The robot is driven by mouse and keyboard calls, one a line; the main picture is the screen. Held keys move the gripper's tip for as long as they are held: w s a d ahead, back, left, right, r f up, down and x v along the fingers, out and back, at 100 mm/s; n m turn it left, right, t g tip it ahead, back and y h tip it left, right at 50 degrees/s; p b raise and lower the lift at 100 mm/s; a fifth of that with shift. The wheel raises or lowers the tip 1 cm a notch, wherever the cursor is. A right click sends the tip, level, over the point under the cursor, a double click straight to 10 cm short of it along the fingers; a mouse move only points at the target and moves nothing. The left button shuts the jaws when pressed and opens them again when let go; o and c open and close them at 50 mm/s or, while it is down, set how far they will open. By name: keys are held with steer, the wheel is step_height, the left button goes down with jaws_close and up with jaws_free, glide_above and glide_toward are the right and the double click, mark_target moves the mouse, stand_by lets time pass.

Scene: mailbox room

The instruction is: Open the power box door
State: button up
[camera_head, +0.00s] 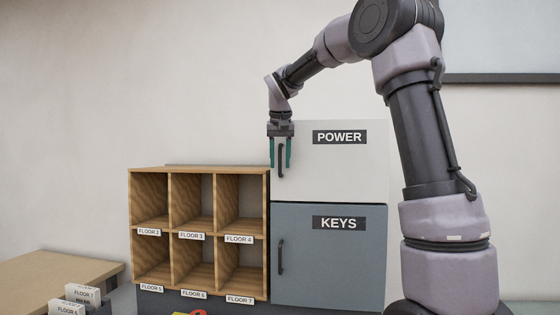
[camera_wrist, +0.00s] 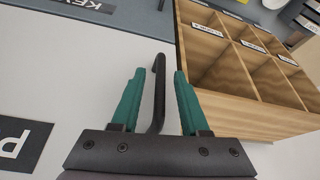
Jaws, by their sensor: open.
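The white power box (camera_head: 345,165) with a black POWER label sits on top of the grey KEYS box. Its door looks shut. Its black bar handle (camera_head: 281,160) is upright near the door's left edge. My gripper (camera_head: 281,165) points down in front of that handle. In the wrist view my gripper (camera_wrist: 156,95) has its two green fingers open, one on each side of the handle (camera_wrist: 158,85).
The grey KEYS box (camera_head: 345,260) with its own black handle (camera_head: 281,257) is directly below. A wooden mailbox shelf (camera_head: 199,171) with labelled floor compartments stands just left of the boxes. A wooden table (camera_head: 55,270) with labelled envelopes is at the lower left.

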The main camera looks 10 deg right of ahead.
jaws_close()
stand_by(1.3)
